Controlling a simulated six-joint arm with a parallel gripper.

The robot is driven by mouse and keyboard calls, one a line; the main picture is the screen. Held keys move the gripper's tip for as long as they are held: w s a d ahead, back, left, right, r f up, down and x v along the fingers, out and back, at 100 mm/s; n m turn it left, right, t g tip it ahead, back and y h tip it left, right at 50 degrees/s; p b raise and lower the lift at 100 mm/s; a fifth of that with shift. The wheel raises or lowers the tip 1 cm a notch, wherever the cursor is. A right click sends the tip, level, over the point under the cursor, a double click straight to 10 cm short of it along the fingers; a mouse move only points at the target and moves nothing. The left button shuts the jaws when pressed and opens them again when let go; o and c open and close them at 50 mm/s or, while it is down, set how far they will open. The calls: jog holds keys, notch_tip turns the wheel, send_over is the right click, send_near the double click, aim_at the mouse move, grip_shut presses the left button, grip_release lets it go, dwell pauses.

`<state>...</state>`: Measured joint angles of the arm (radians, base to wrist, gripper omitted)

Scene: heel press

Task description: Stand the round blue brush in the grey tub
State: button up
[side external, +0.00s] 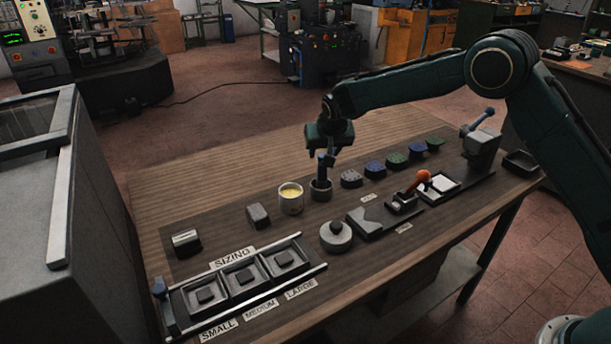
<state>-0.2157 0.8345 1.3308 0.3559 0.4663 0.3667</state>
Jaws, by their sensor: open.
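The round blue brush (322,168) stands upright with its lower end inside the small grey tub (320,192); its bristles are hidden by the tub's wall. My gripper (331,155) is open at the top of the brush handle, above the tub. I cannot tell whether a finger touches the handle.
A white pot with yellow contents (291,200) stands just left of the tub. A row of grey, blue and green pieces (374,167) runs to its right. In front are a round grey lidded thing (336,237), an orange-handled tool (421,179) and the sizing trays (244,277).

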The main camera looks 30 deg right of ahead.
jog(key=v, duration=0.8)
jog(key=shift+s+r, duration=0.1)
jog(key=shift+r, duration=0.05)
dwell(0.4)
jog(key=s+d+r+n+y, duration=0.1)
jog(key=s+d+r, duration=0.2)
jog(key=s+r, duration=0.55)
jog(key=s+d+r+n+y, duration=0.1)
jog(key=s+d+r, duration=0.3)
jog(key=s, duration=0.8)
jog(key=s+f+n, duration=0.1)
jog(key=s+n, duration=0.1)
jog(key=s, duration=2.1)
jog(key=shift+d+f+n+y, duration=0.25)
jog(key=shift+f+n+y, duration=0.05)
jog(key=shift+f, duration=0.1)
